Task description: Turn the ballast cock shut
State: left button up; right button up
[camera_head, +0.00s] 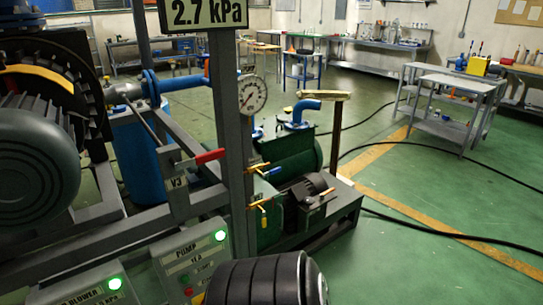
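Two small brass cocks stand beside the green pump (290,157), behind the grey post. The upper cock (270,171) has a blue lever tip. The lower cock (262,204) has a yellow lever. No readable label shows which one is the ballast cock, and their exact open or shut positions are too small to tell. A valve marked V3 with a red lever (208,157) is to the left of the post. Neither my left gripper nor my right gripper is in view.
The grey post (237,150) carries a dial gauge (252,95) and a 2.7 kPa display (208,12). A pump control box (190,262) with a lit green button is at lower left. Hoses cross the open green floor at right.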

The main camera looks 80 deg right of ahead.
aim_at(276, 171)
jog(key=z, duration=2.75)
